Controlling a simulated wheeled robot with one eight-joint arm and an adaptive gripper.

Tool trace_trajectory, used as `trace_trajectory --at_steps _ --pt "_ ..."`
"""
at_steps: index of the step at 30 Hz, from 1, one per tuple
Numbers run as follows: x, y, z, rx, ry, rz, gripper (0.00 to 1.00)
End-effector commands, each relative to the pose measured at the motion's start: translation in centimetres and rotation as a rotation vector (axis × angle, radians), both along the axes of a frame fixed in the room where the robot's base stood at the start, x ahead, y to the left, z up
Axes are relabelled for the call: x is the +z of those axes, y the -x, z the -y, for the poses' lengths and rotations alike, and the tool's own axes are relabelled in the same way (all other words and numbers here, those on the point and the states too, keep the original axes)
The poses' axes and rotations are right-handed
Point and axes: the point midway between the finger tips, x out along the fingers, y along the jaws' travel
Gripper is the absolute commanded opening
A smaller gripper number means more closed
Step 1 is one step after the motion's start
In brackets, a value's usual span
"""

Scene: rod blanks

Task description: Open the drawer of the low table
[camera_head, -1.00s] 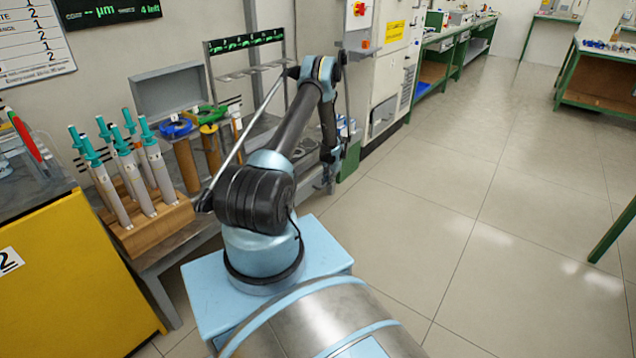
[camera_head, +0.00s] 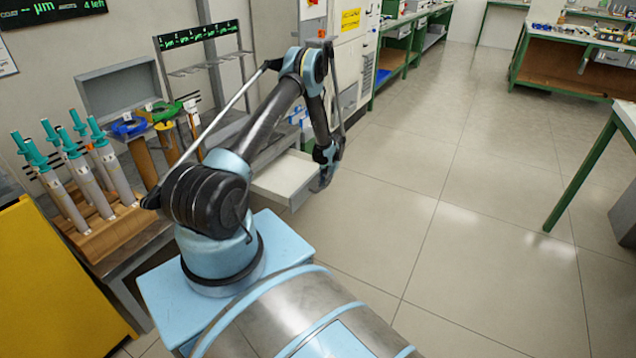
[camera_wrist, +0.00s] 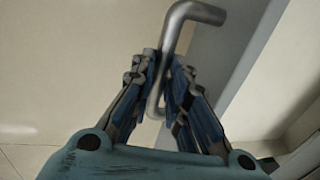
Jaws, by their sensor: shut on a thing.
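The low table (camera_head: 160,232) stands along the wall at the left in the head view. Its drawer (camera_head: 284,178) is pulled out toward the right, and its pale empty-looking inside shows. My gripper (camera_head: 326,172) is at the drawer's front end. In the wrist view my gripper (camera_wrist: 168,85) is shut on the drawer's bent metal handle (camera_wrist: 175,40), which passes between the two fingers. The drawer's grey front (camera_wrist: 215,60) shows just behind the handle. My arm hides part of the table in the head view.
A wooden block with several teal-topped tools (camera_head: 95,225) stands on the table, beside a rack of coloured rings (camera_head: 150,120). A yellow cabinet (camera_head: 50,290) is at the left. The tiled floor (camera_head: 440,200) at the right is open.

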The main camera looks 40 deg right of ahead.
Motion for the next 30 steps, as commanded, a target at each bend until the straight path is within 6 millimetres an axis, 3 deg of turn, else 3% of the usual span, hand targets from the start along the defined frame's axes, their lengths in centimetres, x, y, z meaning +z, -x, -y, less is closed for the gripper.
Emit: trace_trajectory --at_steps 13,14,16,30 --pt "-0.04 0.84 -0.04 -0.001 -0.010 -0.003 0.00" --pt "-0.04 0.84 -0.04 -0.001 -0.010 -0.003 0.19" --pt "-0.04 0.84 -0.01 -0.002 -0.009 -0.003 0.35" --pt "0.71 0.92 0.26 -0.003 -0.004 -0.001 0.35"
